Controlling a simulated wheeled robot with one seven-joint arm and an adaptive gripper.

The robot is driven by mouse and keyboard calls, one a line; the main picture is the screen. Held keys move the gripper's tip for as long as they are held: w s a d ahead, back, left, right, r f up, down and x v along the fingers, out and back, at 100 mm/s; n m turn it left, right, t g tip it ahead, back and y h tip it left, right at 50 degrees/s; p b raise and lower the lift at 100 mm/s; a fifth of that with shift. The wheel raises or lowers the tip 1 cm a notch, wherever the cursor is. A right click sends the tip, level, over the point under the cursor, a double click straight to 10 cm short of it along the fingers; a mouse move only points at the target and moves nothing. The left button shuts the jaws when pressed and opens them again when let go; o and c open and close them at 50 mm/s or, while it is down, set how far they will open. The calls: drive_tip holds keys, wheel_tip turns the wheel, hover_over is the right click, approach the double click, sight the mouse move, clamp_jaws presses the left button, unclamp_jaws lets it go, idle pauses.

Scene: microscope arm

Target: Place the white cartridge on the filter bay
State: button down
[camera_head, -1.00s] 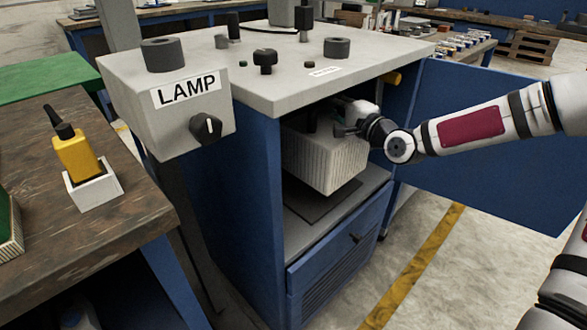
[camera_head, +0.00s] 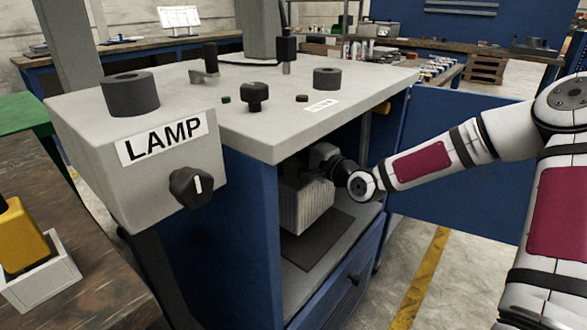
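The white cartridge (camera_head: 305,203) is a pale ribbed block inside the open blue cabinet, under the white top. It appears held above a dark flat pad (camera_head: 318,240) on the cabinet's shelf, which I take to be the filter bay. My gripper (camera_head: 318,168) is inside the opening at the cartridge's upper right. Its fingers are mostly hidden by shadow and the tabletop, but the raised cartridge hangs from it, so it looks shut on the cartridge. A small label on the top's edge (camera_head: 322,106) is too small to read surely.
The blue door (camera_head: 455,165) stands open at the right, beyond my arm. The lamp box (camera_head: 150,165) with a black knob overhangs at the left front. A drawer (camera_head: 345,290) lies below the shelf.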

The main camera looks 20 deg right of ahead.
sight(295, 165)
drive_tip(key=shift+f+b, duration=1)
drive_tip(key=shift+f, duration=1.35)
drive_tip(key=c, duration=1.5)
unclamp_jaws()
drive_tip(key=shift+o, duration=0.2)
drive_tip(key=shift+s+d, duration=0.1)
drive_tip(key=shift+s, duration=0.05)
drive_tip(key=p+v, duration=0.3)
drive_tip(key=v, duration=0.8)
drive_tip(key=shift+s+d+p, duration=0.15)
drive_tip(key=shift+s+p, duration=0.2)
